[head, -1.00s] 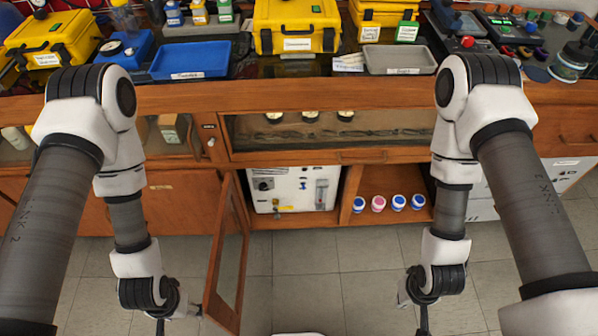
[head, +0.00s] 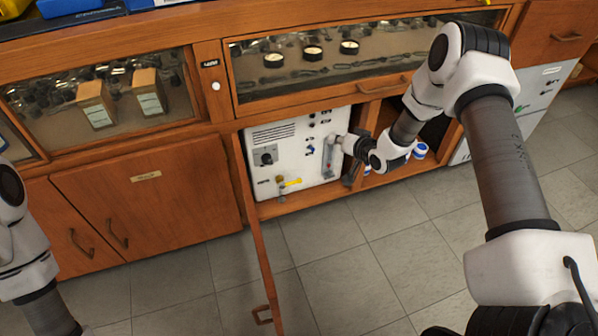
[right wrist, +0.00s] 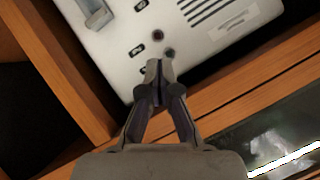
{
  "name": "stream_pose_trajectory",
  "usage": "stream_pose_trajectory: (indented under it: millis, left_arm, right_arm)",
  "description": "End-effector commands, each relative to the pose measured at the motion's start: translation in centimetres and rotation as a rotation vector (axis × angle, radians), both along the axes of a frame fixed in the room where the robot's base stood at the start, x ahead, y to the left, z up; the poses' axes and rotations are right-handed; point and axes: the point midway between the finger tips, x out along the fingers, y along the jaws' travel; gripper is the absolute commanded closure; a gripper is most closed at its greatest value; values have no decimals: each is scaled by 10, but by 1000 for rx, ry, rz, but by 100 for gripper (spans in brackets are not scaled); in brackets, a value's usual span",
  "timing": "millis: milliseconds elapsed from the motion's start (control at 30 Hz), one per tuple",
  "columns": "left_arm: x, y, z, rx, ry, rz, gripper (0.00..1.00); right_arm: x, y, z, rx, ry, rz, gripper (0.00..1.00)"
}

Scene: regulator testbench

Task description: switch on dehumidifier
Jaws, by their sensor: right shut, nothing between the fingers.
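A white unit (head: 290,158) stands in the open cabinet bay under the bench. Its front has vents, a dark dial (head: 265,156), small dark knobs or switches, a clear flow tube and a yellow-handled valve (head: 289,183). Its labels are too small to read. My right gripper (head: 345,143) is at the unit's upper right. In the right wrist view the gripper (right wrist: 155,72) is shut and empty, its tips over the unit's face close to small dark round controls (right wrist: 170,52). Whether it touches one I cannot tell. My left gripper is out of view.
An open wooden door (head: 258,240) swings out left of the unit. A divider and a shelf bay with blue-and-white jars (head: 420,150) are to the right. A glass-fronted drawer (head: 300,65) is above. The tiled floor in front is clear.

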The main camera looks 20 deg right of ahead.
Motion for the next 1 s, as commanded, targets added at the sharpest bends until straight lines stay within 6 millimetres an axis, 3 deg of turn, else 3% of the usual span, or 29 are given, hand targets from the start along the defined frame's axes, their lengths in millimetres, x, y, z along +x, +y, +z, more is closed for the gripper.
stream_pose_trajectory:
  millis: [33, 200, 733, 867, 1000]
  left_arm:
    - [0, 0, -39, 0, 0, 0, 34]
    - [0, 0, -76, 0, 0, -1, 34]
    - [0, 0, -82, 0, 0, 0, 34]
    - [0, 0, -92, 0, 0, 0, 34]
    - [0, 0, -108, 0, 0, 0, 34]
  right_arm:
    - [6, -13, -29, 1, -25, -21, 100]
    - [10, -35, -50, 13, -59, -63, 100]
    - [15, -35, -51, 14, -65, -65, 100]
    - [29, -34, -60, 12, -66, -64, 100]
    - [55, -31, -73, 11, -67, -62, 100]
